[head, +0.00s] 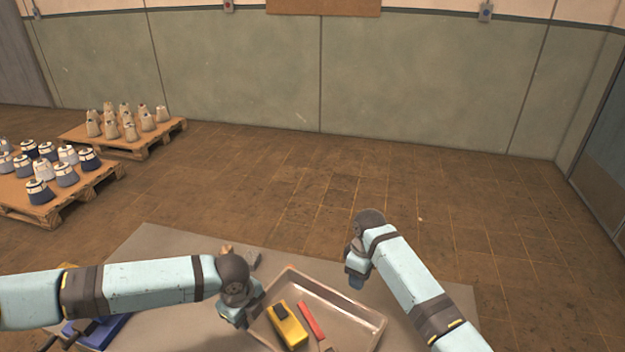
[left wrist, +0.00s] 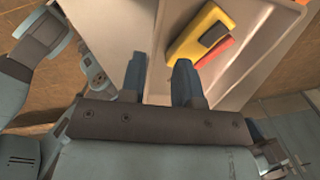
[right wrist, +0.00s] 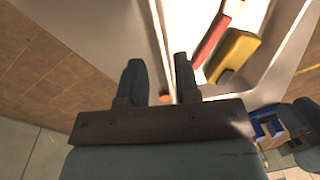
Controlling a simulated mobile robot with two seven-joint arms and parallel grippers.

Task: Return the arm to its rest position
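My left gripper (head: 243,316) is above the left rim of the metal tray (head: 375,318). Its two fingers (left wrist: 160,80) stand apart in the left wrist view with nothing held between them. My right gripper (head: 356,282) is beyond the tray's upper right side, above the table. Its fingers (right wrist: 159,75) are also apart and empty in the right wrist view. Inside the tray lie a yellow device with a dark patch (head: 287,327) and a red-handled tool (head: 311,320). Both also show in the right wrist view, as the yellow device (right wrist: 236,52) and the red tool (right wrist: 211,40).
The grey table (head: 165,245) has a blue object (head: 103,332) at its left, partly hidden by my left arm. Pallets with cone-shaped spools (head: 125,122) stand on the floor at the left. The floor behind the table is clear.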

